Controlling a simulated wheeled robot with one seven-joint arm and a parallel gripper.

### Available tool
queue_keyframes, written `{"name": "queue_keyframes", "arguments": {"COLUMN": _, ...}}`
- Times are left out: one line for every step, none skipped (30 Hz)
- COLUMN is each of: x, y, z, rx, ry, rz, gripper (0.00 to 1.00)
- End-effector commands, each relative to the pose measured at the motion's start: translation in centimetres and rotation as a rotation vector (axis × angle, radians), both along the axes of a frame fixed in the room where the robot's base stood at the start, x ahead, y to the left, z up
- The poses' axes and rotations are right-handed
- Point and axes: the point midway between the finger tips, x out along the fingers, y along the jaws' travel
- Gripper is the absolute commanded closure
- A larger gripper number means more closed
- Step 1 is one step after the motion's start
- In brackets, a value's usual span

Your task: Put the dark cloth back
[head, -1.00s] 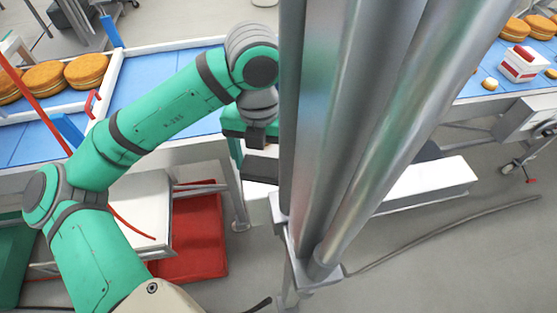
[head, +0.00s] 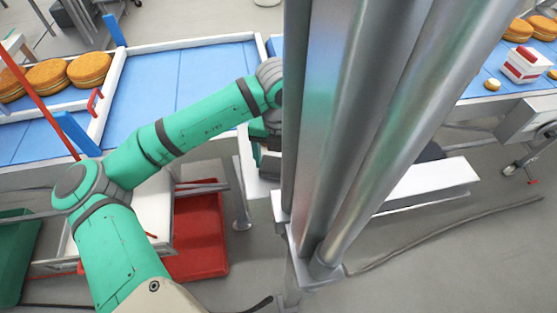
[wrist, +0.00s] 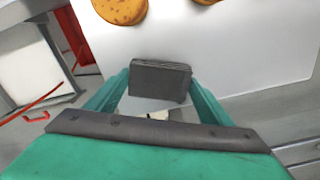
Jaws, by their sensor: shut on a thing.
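The dark cloth (wrist: 160,78) shows in the wrist view as a dark grey, flat folded piece. It sits between the teal fingers of my gripper (wrist: 158,92), which is shut on it. A white surface (wrist: 240,45) lies beyond and below it; I cannot tell whether the cloth touches that surface. In the head view, upright steel tubes hide most of my gripper, and the cloth cannot be made out clearly there.
Round brown cakes (wrist: 122,8) lie near the top of the wrist view. A blue conveyor (head: 170,85) with cakes (head: 88,68) runs along the back left. A red crate (head: 200,235) stands low on the floor. A red-and-white box (head: 525,65) is at the right.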

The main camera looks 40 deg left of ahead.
Motion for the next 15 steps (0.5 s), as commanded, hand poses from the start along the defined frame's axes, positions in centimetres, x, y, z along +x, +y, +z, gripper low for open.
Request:
{"name": "queue_keyframes", "arguments": {"x": 0.00, "y": 0.00, "z": 0.00, "rx": 0.000, "ry": 0.000, "rz": 0.000, "gripper": 0.50}}
{"name": "queue_keyframes", "arguments": {"x": 0.00, "y": -0.01, "z": 0.01, "rx": 0.000, "ry": 0.000, "rz": 0.000, "gripper": 0.50}}
{"name": "queue_keyframes", "arguments": {"x": 0.00, "y": -0.01, "z": 0.01, "rx": 0.000, "ry": 0.000, "rz": 0.000, "gripper": 0.50}}
{"name": "queue_keyframes", "arguments": {"x": 0.00, "y": -0.01, "z": 0.02, "rx": 0.000, "ry": 0.000, "rz": 0.000, "gripper": 0.50}}
{"name": "queue_keyframes", "arguments": {"x": 0.00, "y": -0.01, "z": 0.02, "rx": 0.000, "ry": 0.000, "rz": 0.000, "gripper": 0.50}}
{"name": "queue_keyframes", "arguments": {"x": 0.00, "y": -0.02, "z": -0.01, "rx": 0.000, "ry": 0.000, "rz": 0.000, "gripper": 0.50}}
{"name": "queue_keyframes", "arguments": {"x": 0.00, "y": -0.02, "z": -0.06, "rx": -0.001, "ry": 0.000, "rz": 0.000, "gripper": 0.50}}
{"name": "queue_keyframes", "arguments": {"x": 0.00, "y": -0.02, "z": -0.13, "rx": -0.001, "ry": 0.000, "rz": 0.000, "gripper": 0.50}}
{"name": "queue_keyframes", "arguments": {"x": 0.00, "y": -0.02, "z": -0.24, "rx": 0.000, "ry": 0.000, "rz": 0.000, "gripper": 0.50}}
{"name": "queue_keyframes", "arguments": {"x": 0.01, "y": 0.00, "z": -0.23, "rx": 0.000, "ry": -0.001, "rz": 0.000, "gripper": 0.21}}
{"name": "queue_keyframes", "arguments": {"x": 0.01, "y": 0.00, "z": -0.21, "rx": 0.000, "ry": -0.001, "rz": 0.000, "gripper": 0.14}}
{"name": "queue_keyframes", "arguments": {"x": 0.00, "y": 0.00, "z": -0.21, "rx": 0.000, "ry": -0.001, "rz": 0.000, "gripper": 0.07}}
{"name": "queue_keyframes", "arguments": {"x": 0.00, "y": -0.01, "z": -0.21, "rx": 0.000, "ry": -0.001, "rz": 0.000, "gripper": 0.07}}
{"name": "queue_keyframes", "arguments": {"x": 0.00, "y": -0.01, "z": -0.21, "rx": 0.000, "ry": 0.000, "rz": 0.000, "gripper": 0.07}}
{"name": "queue_keyframes", "arguments": {"x": 0.00, "y": -0.01, "z": -0.21, "rx": 0.000, "ry": 0.000, "rz": 0.000, "gripper": 0.07}}
